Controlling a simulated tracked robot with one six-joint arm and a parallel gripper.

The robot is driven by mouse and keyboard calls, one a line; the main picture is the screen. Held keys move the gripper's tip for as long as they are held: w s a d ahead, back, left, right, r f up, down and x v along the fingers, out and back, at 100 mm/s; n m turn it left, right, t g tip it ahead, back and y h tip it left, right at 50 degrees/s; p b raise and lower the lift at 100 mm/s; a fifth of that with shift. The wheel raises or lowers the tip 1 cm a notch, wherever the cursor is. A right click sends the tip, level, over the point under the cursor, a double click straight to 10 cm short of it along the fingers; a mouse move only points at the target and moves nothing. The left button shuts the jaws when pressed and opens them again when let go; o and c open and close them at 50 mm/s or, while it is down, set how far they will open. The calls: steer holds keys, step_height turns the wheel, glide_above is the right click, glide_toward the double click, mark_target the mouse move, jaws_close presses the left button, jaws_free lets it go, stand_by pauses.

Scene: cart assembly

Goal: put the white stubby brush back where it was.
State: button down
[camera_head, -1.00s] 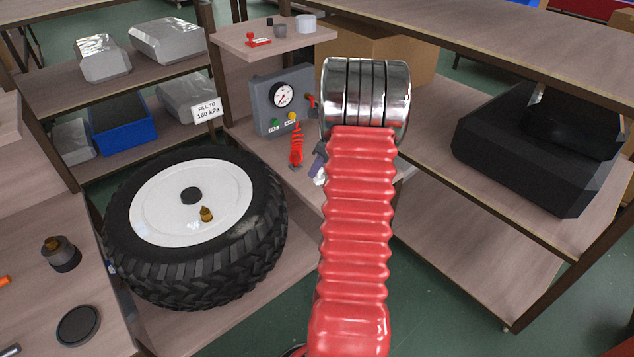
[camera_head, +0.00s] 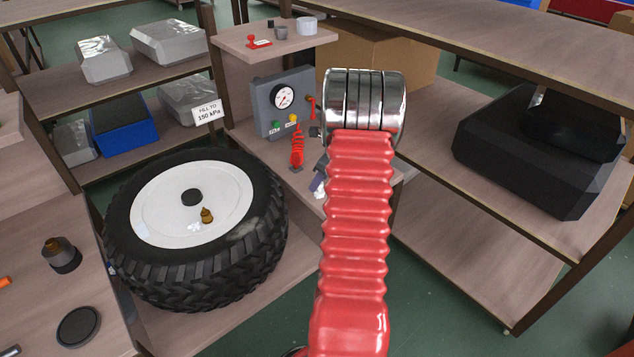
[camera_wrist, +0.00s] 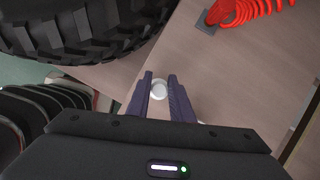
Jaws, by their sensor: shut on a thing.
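The white stubby brush (camera_wrist: 159,90) is between the two dark purple fingers of my gripper (camera_wrist: 162,94) in the wrist view; I see it nearly end-on as a small white round. My gripper is shut on it. In the head view my red, ribbed arm hides most of the gripper. Only a purple finger (camera_head: 319,181) and a bit of the white brush (camera_head: 320,194) show at the arm's left edge, over the wooden bench right of the wheel. I cannot tell whether the brush touches the bench.
A big wheel (camera_head: 146,205) with a brass valve (camera_head: 206,215) lies at left. A grey gauge box (camera_head: 283,103) and a coiled red hose (camera_head: 297,148) stand behind the gripper. A small shelf (camera_head: 300,40) is above. A dark jar (camera_head: 61,255) and black disc (camera_head: 78,326) are at left.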

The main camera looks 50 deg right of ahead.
steer(key=c, duration=1.6)
jaws_free()
steer(key=shift+f, duration=0.1)
steer(key=shift+o, duration=0.2)
steer(key=v, duration=1.2)
steer(key=shift+a, duration=0.1)
